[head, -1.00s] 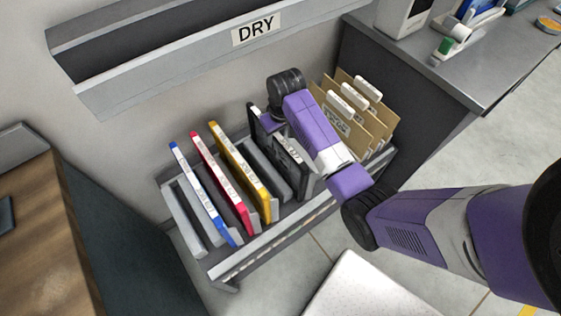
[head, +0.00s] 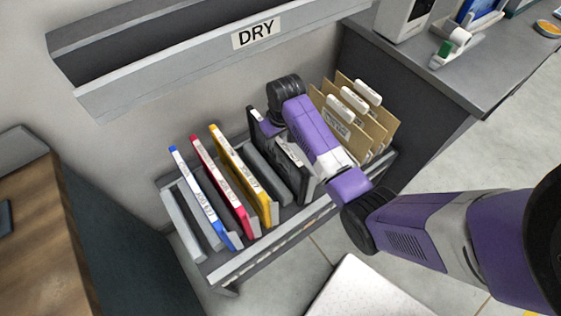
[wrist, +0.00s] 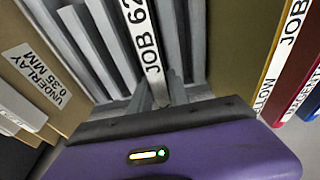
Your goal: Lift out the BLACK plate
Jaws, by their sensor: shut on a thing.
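The black plate (head: 292,168) stands on edge in the slotted rack (head: 262,250), right of the yellow plate (head: 243,175). My gripper (head: 274,128) is over its top edge, partly hidden by my own arm. In the wrist view the fingers (wrist: 158,92) are shut on the plate's top edge, at the near end of its white label strip (wrist: 143,38), which reads "JOB 62" with the rest cut off. The plate's lower part is in the rack; I cannot tell whether it is raised.
The red plate (head: 222,187) and blue plate (head: 200,200) stand further left in the rack. Tan underlay sheets (head: 352,122) with white tabs stand close on the right. A grey ledge marked DRY (head: 256,34) is above, and a grey bench (head: 455,75) is to the right.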

